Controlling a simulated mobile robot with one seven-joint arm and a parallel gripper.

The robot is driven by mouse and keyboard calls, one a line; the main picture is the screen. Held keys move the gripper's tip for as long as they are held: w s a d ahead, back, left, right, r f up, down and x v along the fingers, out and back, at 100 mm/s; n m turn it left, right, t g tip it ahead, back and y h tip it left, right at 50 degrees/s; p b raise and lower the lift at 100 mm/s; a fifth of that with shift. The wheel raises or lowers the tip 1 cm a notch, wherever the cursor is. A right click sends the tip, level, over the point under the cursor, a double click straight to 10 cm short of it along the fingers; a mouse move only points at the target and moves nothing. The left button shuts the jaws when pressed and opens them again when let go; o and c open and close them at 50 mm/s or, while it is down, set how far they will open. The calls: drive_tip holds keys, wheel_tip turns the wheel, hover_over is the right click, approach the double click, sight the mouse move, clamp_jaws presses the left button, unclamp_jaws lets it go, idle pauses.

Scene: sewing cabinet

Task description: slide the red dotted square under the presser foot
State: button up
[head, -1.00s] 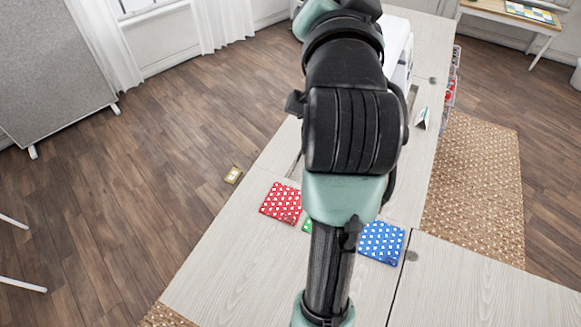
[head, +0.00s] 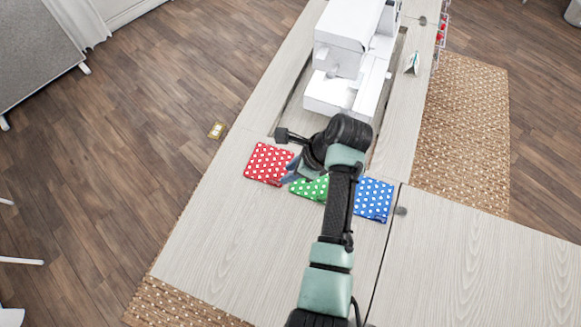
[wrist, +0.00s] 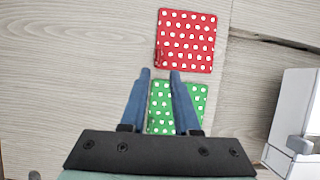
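The red dotted square (head: 268,163) lies flat on the cabinet top, left of the green and blue squares; the wrist view shows it whole (wrist: 186,40), just ahead of my fingertips. My gripper (head: 287,175) is above the table beside the red square's right edge. In the wrist view its two blue fingers (wrist: 160,72) are apart with nothing gripped between them, over the green dotted square (wrist: 177,107). The white sewing machine (head: 345,55) stands in the cabinet recess beyond the squares. Its presser foot cannot be made out.
The green square (head: 311,188) is partly hidden by my arm, and the blue square (head: 374,199) lies to its right. A recess edge (head: 290,105) borders the machine. A small folded card (head: 412,62) stands right of the machine. The near left tabletop (head: 225,245) is clear.

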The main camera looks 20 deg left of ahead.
sight(277, 180)
drive_tip(key=shift+b+x, duration=2.95)
drive_tip(key=shift+b, duration=0.8)
drive_tip(key=shift+c, duration=0.2)
clamp_jaws()
drive_tip(key=shift+s+f, duration=0.1)
wheel_tip(277, 180, up, 5)
drive_tip(key=p, duration=0.6)
